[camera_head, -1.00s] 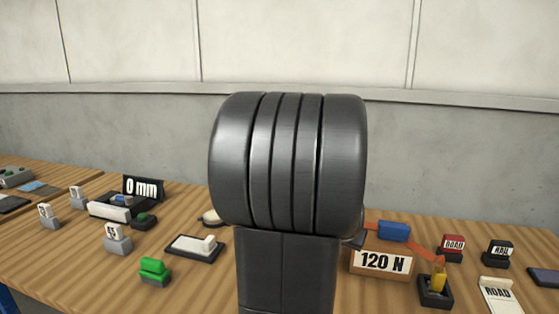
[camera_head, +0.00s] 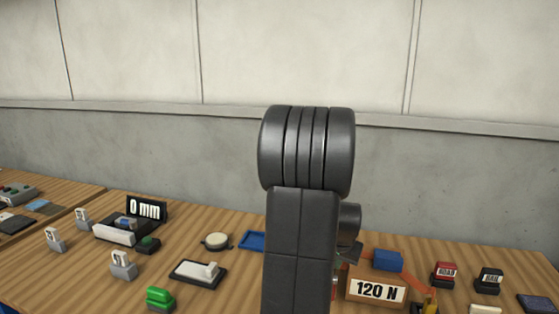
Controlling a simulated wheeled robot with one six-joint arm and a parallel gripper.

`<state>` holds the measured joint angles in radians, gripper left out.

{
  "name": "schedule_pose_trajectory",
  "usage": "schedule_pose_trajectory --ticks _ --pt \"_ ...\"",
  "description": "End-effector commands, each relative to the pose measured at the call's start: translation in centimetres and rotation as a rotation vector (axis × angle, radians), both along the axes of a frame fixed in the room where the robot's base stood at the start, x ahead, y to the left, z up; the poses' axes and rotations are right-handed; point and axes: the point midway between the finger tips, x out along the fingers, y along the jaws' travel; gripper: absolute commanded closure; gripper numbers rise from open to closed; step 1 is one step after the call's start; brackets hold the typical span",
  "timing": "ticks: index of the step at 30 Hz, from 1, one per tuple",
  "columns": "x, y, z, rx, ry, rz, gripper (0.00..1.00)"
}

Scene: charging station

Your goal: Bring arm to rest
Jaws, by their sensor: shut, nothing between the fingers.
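My dark grey arm (camera_head: 300,230) rises in the middle of the view, with a thick ribbed joint (camera_head: 306,150) at its top. A smaller dark rounded part of my arm (camera_head: 349,222) shows to the right of the upright link. My gripper's fingers cannot be made out; the arm hides what is behind it.
A wooden bench (camera_head: 215,285) spans the view. Left of my arm are the "0 mm" display (camera_head: 146,208), a white switch (camera_head: 205,271), a green button (camera_head: 159,298) and a blue tray (camera_head: 252,241). Right are the "120 N" box (camera_head: 377,290) and red (camera_head: 445,274) and black (camera_head: 489,281) labelled blocks.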

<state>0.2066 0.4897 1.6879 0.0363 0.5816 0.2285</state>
Motion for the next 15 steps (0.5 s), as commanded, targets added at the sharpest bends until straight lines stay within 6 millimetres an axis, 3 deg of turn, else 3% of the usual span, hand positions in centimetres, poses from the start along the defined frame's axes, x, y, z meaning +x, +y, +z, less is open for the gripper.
schedule_pose_trajectory --ticks 15 --pt "1.2 -0.4 0.4 0.038 0.132 0.000 1.00"
